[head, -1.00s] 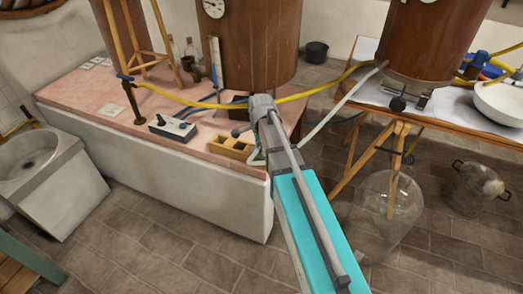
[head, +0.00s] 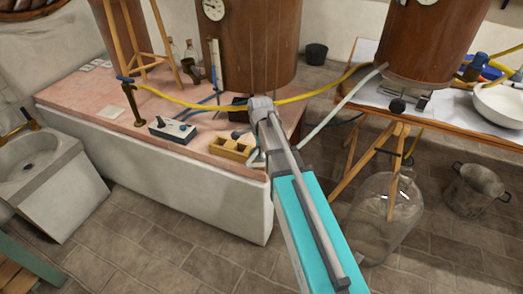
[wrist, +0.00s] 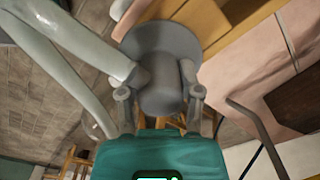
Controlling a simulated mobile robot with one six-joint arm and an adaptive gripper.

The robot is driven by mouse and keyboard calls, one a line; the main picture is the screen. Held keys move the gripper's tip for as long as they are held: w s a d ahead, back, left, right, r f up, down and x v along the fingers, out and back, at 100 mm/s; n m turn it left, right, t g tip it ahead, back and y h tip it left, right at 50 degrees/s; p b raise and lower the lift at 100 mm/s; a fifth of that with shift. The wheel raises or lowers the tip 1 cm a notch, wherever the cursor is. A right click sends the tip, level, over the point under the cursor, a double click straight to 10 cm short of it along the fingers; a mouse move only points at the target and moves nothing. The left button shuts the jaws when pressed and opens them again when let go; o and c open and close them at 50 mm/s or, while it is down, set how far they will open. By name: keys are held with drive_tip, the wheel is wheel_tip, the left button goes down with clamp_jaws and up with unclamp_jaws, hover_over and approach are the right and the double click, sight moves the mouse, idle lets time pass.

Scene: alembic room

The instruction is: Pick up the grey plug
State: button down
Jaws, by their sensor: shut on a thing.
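The grey plug (wrist: 168,55) shows in the wrist view as a smooth round grey body with a wide head and a narrower end towards my gripper. My gripper (wrist: 160,95) is shut on this narrower end, with one finger on each side. The plug hides what lies straight behind it. In the head view my arm reaches over the near right corner of the pink-topped bench. My fingers and the plug cannot be made out clearly there.
A wooden block with holes (head: 232,148) and a control box (head: 172,130) stand on the pink bench (head: 85,100). A yellow hose (head: 190,103) crosses above it. A wooden cask (head: 250,45) stands behind. A glass vessel (head: 380,225) stands on the floor at right.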

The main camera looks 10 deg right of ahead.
drive_tip(key=shift+r, duration=0.15)
drive_tip(key=shift+r+p, duration=0.75)
drive_tip(key=shift+p, duration=0.15)
drive_tip(key=s+d+r+p, duration=0.2)
drive_tip(key=s+r+p, duration=0.9)
drive_tip(key=s, duration=0.3)
drive_tip(key=shift+w+d, duration=0.1)
drive_tip(key=shift+d, duration=0.05)
idle(0.4)
